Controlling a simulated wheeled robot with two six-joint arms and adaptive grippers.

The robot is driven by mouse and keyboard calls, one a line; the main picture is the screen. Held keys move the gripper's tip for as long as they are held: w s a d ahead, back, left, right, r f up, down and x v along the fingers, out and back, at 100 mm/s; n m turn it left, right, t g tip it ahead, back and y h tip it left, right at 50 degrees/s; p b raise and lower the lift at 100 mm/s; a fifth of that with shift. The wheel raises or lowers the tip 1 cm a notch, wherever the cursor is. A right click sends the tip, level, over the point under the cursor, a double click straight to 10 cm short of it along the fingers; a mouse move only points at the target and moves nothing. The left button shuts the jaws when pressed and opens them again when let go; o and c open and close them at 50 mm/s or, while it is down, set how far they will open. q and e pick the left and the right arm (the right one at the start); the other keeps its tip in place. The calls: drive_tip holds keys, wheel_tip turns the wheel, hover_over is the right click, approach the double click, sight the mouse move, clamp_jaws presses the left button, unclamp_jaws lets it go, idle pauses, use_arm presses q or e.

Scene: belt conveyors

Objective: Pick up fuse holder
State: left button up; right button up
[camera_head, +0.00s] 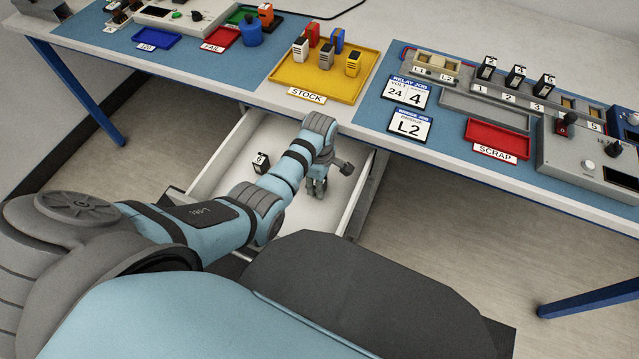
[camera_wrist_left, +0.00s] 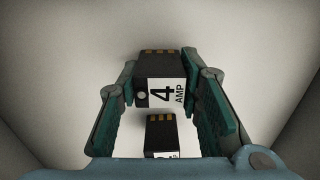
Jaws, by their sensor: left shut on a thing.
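My left gripper (camera_head: 317,190) reaches down into the open white drawer (camera_head: 223,162) under the workbench. In the left wrist view, my left gripper (camera_wrist_left: 160,95) is shut on a black fuse holder (camera_wrist_left: 160,78) with a white "4 AMP" label and brass-coloured contacts. A second black block (camera_wrist_left: 159,132) with a white label shows below it, partly cut off by the gripper body. In the head view, another black fuse holder (camera_head: 261,162) stands in the drawer, left of my arm. The held one is hidden there. My right gripper is not in view.
A yellow STOCK tray (camera_head: 345,88) with several coloured parts stands on the bench above the drawer. To its right are a relay job sign (camera_head: 407,94), a terminal rail with black holders (camera_head: 487,68) and a red SCRAP tray (camera_head: 497,139). The drawer walls (camera_head: 362,195) surround my gripper.

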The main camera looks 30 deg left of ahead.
use_arm(q)
wheel_tip(320, 180, up, 10)
drive_tip(key=p, duration=0.5)
wheel_tip(320, 180, up, 10)
drive_tip(key=p, duration=0.3)
drive_tip(key=o, duration=0.3)
drive_tip(key=shift+c, duration=1.3)
